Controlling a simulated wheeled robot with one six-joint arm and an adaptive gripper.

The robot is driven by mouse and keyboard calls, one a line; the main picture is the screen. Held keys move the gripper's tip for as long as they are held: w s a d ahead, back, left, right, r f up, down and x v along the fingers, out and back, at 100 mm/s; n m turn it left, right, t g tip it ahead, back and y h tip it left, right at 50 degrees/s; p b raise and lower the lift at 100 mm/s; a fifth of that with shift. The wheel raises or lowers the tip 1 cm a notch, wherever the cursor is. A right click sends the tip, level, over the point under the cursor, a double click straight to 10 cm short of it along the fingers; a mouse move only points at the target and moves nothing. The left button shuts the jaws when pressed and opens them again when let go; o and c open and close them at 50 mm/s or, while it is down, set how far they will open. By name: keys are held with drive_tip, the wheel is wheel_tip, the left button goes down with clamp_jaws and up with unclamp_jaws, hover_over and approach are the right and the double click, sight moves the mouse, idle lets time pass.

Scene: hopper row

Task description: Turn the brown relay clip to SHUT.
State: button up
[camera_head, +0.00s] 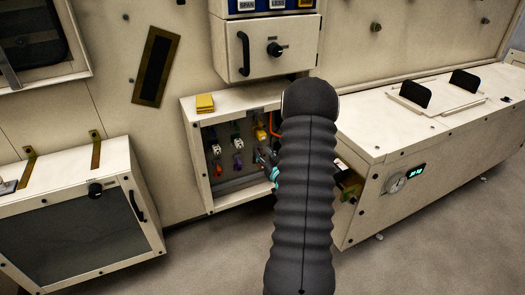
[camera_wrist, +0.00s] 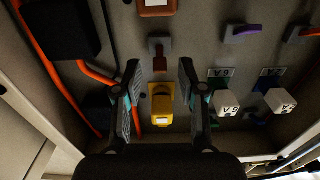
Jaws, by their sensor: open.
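In the wrist view the brown relay clip (camera_wrist: 160,61) sits on a grey mount, its lever pointing down the picture toward a yellow relay (camera_wrist: 161,104). My gripper (camera_wrist: 158,80) is open, with one finger on each side of the clip and the yellow relay in the picture. Nothing shows between the fingers as held, and I cannot tell how far the tips are from the panel. In the head view the gripper (camera_head: 268,163) is at the open relay box (camera_head: 190,150), mostly hidden behind my arm. The brown clip cannot be made out there.
White relays (camera_wrist: 228,101) and purple clips (camera_wrist: 243,33) are right of the gripper in the wrist view. Orange conduit (camera_wrist: 98,75) and a black block (camera_wrist: 62,40) are left. In the head view a cabinet (camera_head: 268,50) hangs above and a bench (camera_head: 365,200) stands right.

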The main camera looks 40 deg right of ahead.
drive_tip(key=shift+w+d, duration=0.15)
drive_tip(key=shift+w, duration=0.45)
clamp_jaws()
